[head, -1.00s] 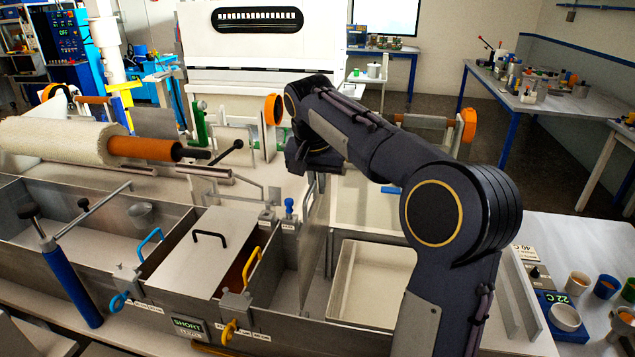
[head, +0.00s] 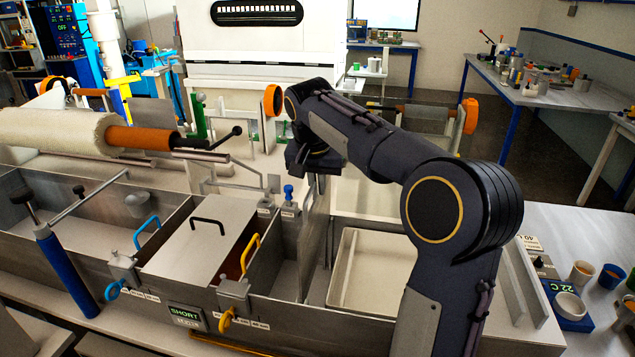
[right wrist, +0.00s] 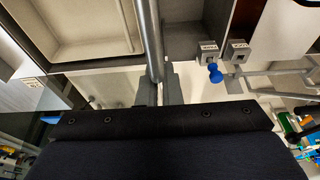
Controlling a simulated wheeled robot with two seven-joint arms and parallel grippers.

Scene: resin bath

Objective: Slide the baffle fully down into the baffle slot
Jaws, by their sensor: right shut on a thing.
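The baffle (head: 314,222) is a thin grey metal plate, upright and seen nearly edge-on in the head view. My right gripper (head: 315,166) is shut on its top edge. The baffle's lower part is down between the walls of the bath (head: 270,318). In the right wrist view the baffle (right wrist: 151,40) runs away from the fingers (right wrist: 158,92) as a narrow grey strip. The baffle slot cannot be made out clearly, so I cannot tell how deep the plate sits in it. My left gripper is not in view.
A pale tray (head: 380,270) lies right of the baffle. A blue-knobbed block (head: 289,206) stands close on its left. Further left are a lid with a black handle (head: 208,224) and a yellow handle (head: 251,252). A fabric roll (head: 55,132) lies at the left.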

